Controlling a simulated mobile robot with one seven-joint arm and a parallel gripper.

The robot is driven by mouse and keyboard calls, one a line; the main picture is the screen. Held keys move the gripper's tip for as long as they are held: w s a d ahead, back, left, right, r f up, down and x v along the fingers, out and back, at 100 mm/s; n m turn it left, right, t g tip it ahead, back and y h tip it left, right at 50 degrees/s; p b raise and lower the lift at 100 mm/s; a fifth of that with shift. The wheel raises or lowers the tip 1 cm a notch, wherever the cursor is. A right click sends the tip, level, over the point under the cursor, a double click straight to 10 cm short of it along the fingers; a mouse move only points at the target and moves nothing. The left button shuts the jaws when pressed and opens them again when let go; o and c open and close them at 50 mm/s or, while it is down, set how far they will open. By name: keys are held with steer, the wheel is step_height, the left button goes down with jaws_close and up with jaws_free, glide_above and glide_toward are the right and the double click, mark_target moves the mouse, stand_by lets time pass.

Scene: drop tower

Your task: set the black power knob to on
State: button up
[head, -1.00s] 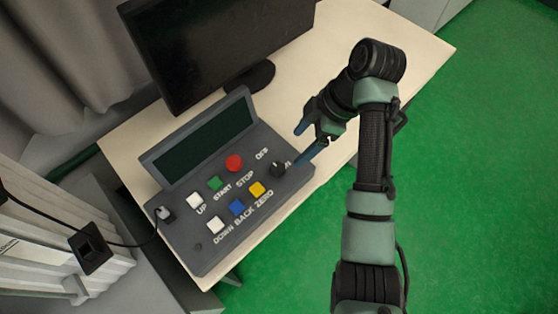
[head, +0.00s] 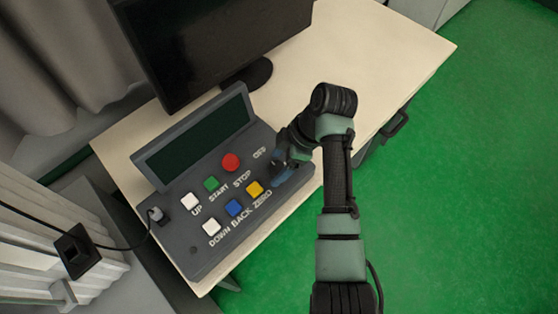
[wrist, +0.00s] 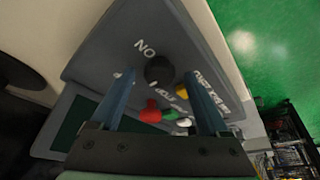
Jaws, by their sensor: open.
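The black power knob (wrist: 159,70) shows in the wrist view, on the grey control panel (wrist: 110,55) beside white lettering that reads ON. In the head view my gripper hides the knob at the right end of the panel (head: 195,255). My gripper (head: 278,172) is over that end, near the OFF lettering. In the wrist view my gripper (wrist: 160,98) is open, with one blue finger on each side of the knob's position in the picture. The fingers appear apart from the knob; I cannot tell how far above it they are.
Red (head: 230,162), green (head: 211,184), yellow (head: 254,189), blue (head: 234,207) and white (head: 191,201) buttons sit left of my gripper. A monitor (head: 210,45) stands behind the panel. The table (head: 370,60) is bare at the right. A cable (head: 110,243) enters at the left.

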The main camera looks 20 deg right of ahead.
jaws_close()
steer(key=shift+r+p, duration=0.1)
steer(key=shift+p, duration=0.25)
steer(key=shift+r+m+t+p, duration=0.1)
steer(key=shift+m+t+p, duration=0.2)
steer(key=shift+m+p, duration=0.4)
steer(key=m+p, duration=0.2)
steer(key=shift+s+a+m+t+h, duration=0.1)
steer(key=shift+s+m+t+h, duration=0.05)
steer(key=shift+m+t+h, duration=0.2)
steer(key=m+h+p, duration=0.1)
steer(key=m+p, duration=0.1)
steer(key=m+t+h+p, duration=0.1)
steer(key=m+p, duration=0.1)
steer(key=m, duration=0.1)
steer(key=shift+a+p, duration=0.15)
steer(key=shift+p, duration=0.2)
steer(key=m+h+p, duration=0.1)
steer(key=m, duration=0.1)
steer(key=m+p, duration=0.1)
steer(key=m, duration=0.1)
steer(key=shift+a+m+t+h+p, duration=0.1)
steer(key=shift+m+t+h+p, duration=0.15)
steer(key=shift+m+h+p, duration=0.7)
steer(key=shift+m+h, duration=0.1)
steer(key=shift+m, duration=1.3)
steer(key=shift+f, duration=0.2)
